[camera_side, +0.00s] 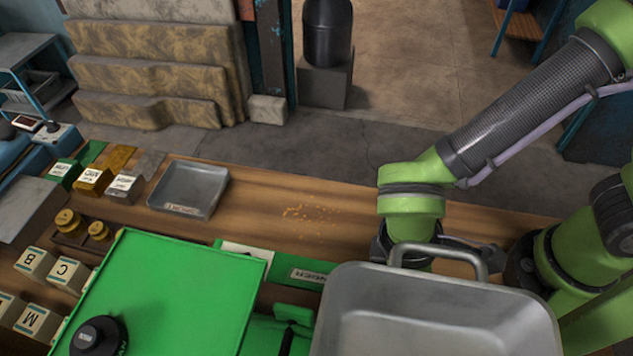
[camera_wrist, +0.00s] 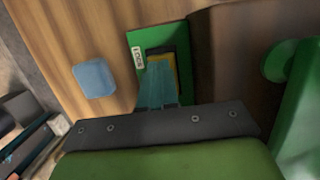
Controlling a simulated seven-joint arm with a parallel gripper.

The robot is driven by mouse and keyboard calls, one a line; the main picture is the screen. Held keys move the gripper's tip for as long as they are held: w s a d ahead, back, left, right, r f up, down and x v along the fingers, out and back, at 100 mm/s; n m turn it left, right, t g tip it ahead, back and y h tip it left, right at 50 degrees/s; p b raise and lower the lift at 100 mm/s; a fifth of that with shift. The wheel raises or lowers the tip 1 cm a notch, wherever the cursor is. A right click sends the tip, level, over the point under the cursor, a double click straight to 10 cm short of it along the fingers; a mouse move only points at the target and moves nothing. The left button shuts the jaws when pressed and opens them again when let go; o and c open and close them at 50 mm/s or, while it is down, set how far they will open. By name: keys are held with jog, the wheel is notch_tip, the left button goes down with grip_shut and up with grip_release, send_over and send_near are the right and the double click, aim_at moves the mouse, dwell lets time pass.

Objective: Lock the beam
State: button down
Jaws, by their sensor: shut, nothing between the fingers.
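In the wrist view, a green plate (camera_wrist: 140,43) with a white label that seems to read LOCK lies on the wooden surface. It has a dark slot with a yellow part (camera_wrist: 185,74) in it. My gripper (camera_wrist: 160,72) is shut and empty. Its bluish fingers overlap the slot in the picture; whether they touch the yellow part I cannot tell. In the side view, my wrist comes down behind the large grey metal pan (camera_side: 430,310), which hides the fingertips and the lock plate. I cannot make out the beam for certain.
The pan's raised handle (camera_side: 440,254) stands close in front of my wrist. A big green panel (camera_side: 165,290) is at lower left. A shallow grey tray (camera_side: 188,188) and lettered blocks (camera_side: 65,272) are on the bench. A pale blue block (camera_wrist: 94,77) lies left of the lock plate.

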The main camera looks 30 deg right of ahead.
jog(key=shift+f, duration=0.1)
jog(key=shift+s+d+f, duration=0.2)
jog(key=shift+f, duration=0.2)
jog(key=shift+w+a+r, duration=0.2)
jog(key=shift+w+a, duration=0.45)
jog(key=shift+w, duration=0.1)
jog(key=shift+s, duration=0.1)
jog(key=w+a+r, duration=0.1)
jog(key=r, duration=1.1)
jog(key=w+a+r, duration=0.2)
jog(key=r, duration=0.9)
jog(key=shift+w+a+r, duration=0.25)
jog(key=shift+w+r, duration=0.05)
jog(key=shift+r, duration=0.05)
